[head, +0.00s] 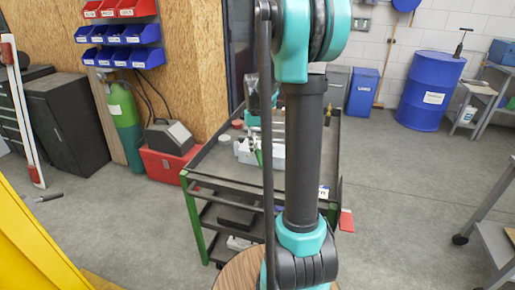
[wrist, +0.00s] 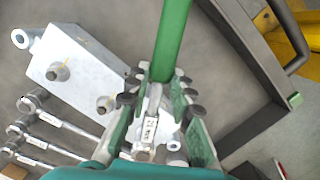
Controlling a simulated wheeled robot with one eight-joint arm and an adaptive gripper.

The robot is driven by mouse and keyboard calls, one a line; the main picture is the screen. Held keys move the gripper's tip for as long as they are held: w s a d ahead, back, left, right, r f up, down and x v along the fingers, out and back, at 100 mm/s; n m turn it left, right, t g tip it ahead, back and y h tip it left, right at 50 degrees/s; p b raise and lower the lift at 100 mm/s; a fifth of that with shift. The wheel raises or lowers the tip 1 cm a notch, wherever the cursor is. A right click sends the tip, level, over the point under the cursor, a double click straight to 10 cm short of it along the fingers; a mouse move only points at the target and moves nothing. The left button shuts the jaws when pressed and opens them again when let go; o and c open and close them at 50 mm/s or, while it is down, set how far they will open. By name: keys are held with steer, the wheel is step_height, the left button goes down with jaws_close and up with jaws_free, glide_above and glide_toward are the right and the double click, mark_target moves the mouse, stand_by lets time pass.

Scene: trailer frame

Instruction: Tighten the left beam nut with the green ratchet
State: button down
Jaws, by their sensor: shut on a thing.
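In the wrist view my gripper (wrist: 158,85) is shut on the green ratchet (wrist: 173,38). The ratchet's green handle runs up and away from between the fingers, and a silver part with a small label lies between them. In the head view my gripper is mostly hidden by my arm, over the tool cart, where a bit of the green ratchet (head: 258,157) shows. A yellow frame (head: 38,240) stands at the left edge of the head view. I cannot make out the left beam nut in either view.
The cart (head: 215,160) carries a pale metal block (wrist: 80,65) with upright bolts, and several silver ratchets (wrist: 50,118) lie beside it. A red toolbox (head: 165,165) and a green cylinder (head: 127,125) stand left of the cart. Open floor lies between the cart and yellow frame.

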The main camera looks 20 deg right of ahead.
steer(key=c, duration=1.9)
jaws_free()
jaws_close()
steer(key=shift+a, duration=0.1)
steer(key=shift+w+a+m, duration=0.15)
steer(key=shift+a+m, duration=0.65)
steer(key=shift+m, duration=0.1)
steer(key=shift+a, duration=0.1)
steer(key=shift+w+a+m, duration=0.3)
steer(key=shift+a+m, duration=0.5)
steer(key=shift+m, duration=0.1)
